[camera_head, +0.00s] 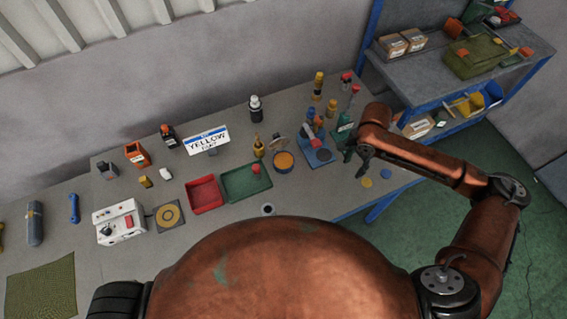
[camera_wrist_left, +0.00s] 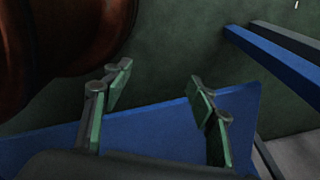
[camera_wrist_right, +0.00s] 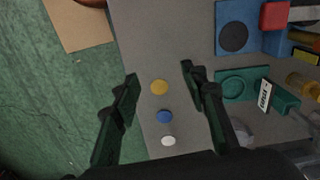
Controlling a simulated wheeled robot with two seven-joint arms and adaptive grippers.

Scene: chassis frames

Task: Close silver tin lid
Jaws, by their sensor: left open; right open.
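The silver tin (camera_head: 283,163) stands on the workbench right of the green tray. It is round, with an orange-yellow inside showing. In the right wrist view this gripper (camera_wrist_right: 160,74) is open and empty above small discs. My left gripper (camera_wrist_left: 158,88) is open and empty in the left wrist view, beside blue bars, and is not seen in the head view.
A red tray (camera_head: 204,194) and green tray (camera_head: 246,182) lie left of the tin. A blue fixture (camera_head: 320,156) stands between tin and right gripper. Yellow (camera_wrist_right: 159,87), blue (camera_wrist_right: 164,116) and white (camera_wrist_right: 168,141) discs lie on the bench. Bottles stand behind.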

